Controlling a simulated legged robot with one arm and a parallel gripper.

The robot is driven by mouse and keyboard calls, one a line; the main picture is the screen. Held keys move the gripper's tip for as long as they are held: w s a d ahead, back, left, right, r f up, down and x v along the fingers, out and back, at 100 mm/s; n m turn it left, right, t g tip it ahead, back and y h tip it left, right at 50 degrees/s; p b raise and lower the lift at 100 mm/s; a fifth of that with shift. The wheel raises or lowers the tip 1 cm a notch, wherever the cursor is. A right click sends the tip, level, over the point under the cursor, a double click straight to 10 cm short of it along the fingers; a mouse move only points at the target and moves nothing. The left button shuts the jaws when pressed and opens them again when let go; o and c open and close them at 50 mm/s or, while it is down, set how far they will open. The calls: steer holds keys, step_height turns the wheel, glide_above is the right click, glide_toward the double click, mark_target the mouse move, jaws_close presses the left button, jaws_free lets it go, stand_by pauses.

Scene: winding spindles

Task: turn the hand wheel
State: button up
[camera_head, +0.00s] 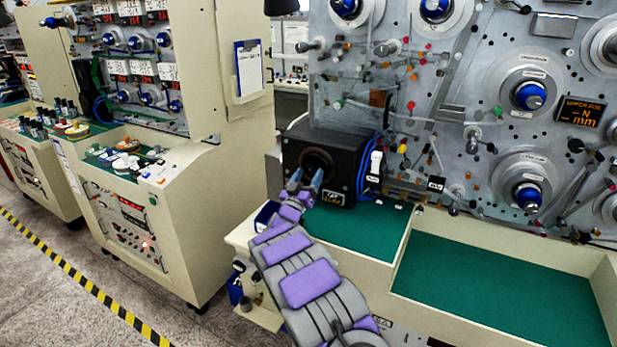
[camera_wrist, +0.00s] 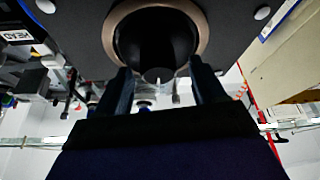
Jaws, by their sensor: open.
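A black box (camera_head: 345,150) stands on the green bench top at the left of the spindle panel. On its front is a round dark part with a copper-coloured ring (camera_head: 318,160), probably the hand wheel. In the wrist view its dark rounded middle (camera_wrist: 157,45) fills the top centre. My gripper (camera_head: 305,178) is in front of the box, just below the ring. In the wrist view my gripper (camera_wrist: 163,82) is open, with one finger at each side of the round part's lower edge. I cannot tell whether the fingers touch it.
Blue spindle knobs (camera_head: 528,96) stick out of the grey panel (camera_head: 455,75). Blue cables (camera_head: 370,178) hang right of the box. An empty green tray (camera_head: 490,285) lies at the right. A cream cabinet (camera_head: 185,225) stands left, with open floor (camera_head: 60,290) before it.

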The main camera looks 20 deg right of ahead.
steer(key=shift+w+d+r, duration=0.25)
steer(key=shift+w+d, duration=0.05)
steer(key=shift+d, duration=0.05)
steer(key=shift+c, duration=0.4)
steer(key=c, duration=1)
steer(key=shift+a+m, duration=0.1)
steer(key=shift+m, duration=0.4)
